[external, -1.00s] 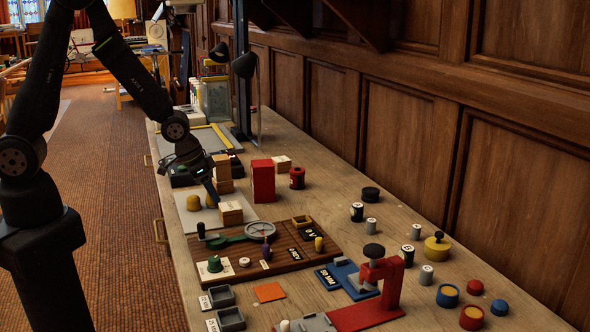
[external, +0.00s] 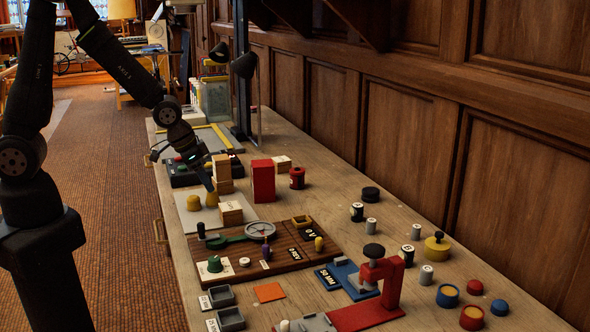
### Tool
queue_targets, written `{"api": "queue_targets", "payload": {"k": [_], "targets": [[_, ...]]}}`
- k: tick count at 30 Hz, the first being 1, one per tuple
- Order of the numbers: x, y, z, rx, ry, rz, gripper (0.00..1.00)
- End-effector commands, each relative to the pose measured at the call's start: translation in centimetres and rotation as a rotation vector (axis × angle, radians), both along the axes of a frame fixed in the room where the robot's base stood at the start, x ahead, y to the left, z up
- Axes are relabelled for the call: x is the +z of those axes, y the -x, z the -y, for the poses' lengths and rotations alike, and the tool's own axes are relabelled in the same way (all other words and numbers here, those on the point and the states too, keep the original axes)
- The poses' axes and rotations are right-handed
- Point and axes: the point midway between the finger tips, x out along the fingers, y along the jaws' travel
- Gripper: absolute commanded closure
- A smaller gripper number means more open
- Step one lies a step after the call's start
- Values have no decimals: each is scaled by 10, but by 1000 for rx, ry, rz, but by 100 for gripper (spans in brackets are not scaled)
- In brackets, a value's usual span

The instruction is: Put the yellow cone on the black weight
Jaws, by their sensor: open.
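Two small yellow pieces stand on a light grey board at the left of the bench. The left yellow piece (external: 193,203) has a rounded top. The right yellow piece (external: 212,200) could be the yellow cone, but it is too small to be sure. My gripper (external: 211,188) is open, pointing down just above the right piece; I cannot tell whether the fingers touch it. A black labelled cylinder (external: 357,212) stands nearer, and another (external: 407,255) nearer still. Which is the black weight is unclear.
Wooden blocks (external: 231,212) and a tall red block (external: 263,181) stand close to my gripper. A dark wooden board (external: 285,260) with small parts lies in front. A red press (external: 390,280) stands at the front right. Bare bench lies between the board and the cylinders.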

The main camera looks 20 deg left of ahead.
Motion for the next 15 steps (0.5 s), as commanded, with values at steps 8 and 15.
{"api": "queue_targets", "payload": {"k": [8, 15], "targets": [[40, 11, -11, -1, 3, 3, 44], [63, 19, -18, -1, 0, 2, 44]]}}
